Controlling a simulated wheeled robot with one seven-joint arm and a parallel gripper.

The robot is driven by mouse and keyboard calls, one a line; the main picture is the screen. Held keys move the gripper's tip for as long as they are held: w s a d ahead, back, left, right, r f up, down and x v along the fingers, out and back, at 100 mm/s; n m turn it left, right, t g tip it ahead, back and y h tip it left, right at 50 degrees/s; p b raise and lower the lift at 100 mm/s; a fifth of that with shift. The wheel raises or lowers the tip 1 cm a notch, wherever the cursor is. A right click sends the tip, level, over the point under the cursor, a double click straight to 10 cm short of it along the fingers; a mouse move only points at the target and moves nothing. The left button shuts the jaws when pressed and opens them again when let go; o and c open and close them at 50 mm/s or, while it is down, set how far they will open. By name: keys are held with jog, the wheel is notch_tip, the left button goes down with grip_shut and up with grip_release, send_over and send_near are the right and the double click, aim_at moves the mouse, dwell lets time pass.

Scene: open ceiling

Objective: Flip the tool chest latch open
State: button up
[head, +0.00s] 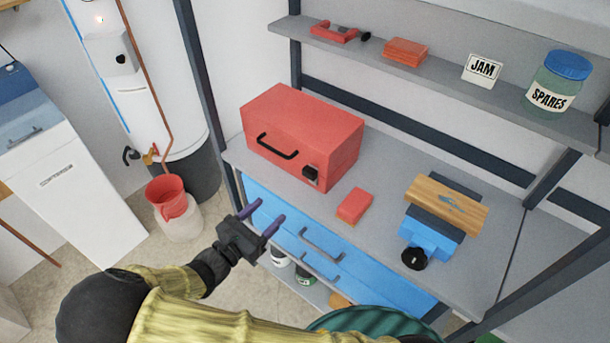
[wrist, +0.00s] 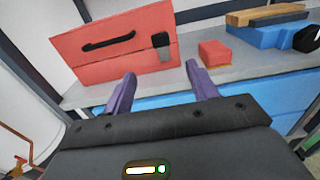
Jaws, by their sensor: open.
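The red tool chest (head: 318,130) stands on the grey workbench with its lid down. A black handle (head: 277,147) is on its front face, and the small dark latch (head: 311,174) sits at the right end of that face. In the wrist view the chest (wrist: 95,58) is ahead of my gripper, with the latch (wrist: 161,44) above and between the fingertips. My gripper (head: 262,213) is open and empty, its two purple fingers (wrist: 160,88) apart. It is in front of the bench and below the chest, not touching the latch.
A small red block (head: 354,206) lies on the workbench (head: 385,185) right of the chest. A blue vise (head: 430,236) with a wooden board is farther right. Blue drawers (head: 310,250) with handles are under the bench top. A shelf (head: 440,83) runs above.

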aim_at(307, 175)
jog(key=p+x, duration=0.2)
jog(key=x, duration=1.3)
jog(key=shift+w+d+p, duration=0.15)
jog(key=shift+d+p, duration=0.05)
jog(key=shift+p, duration=0.15)
grip_shut()
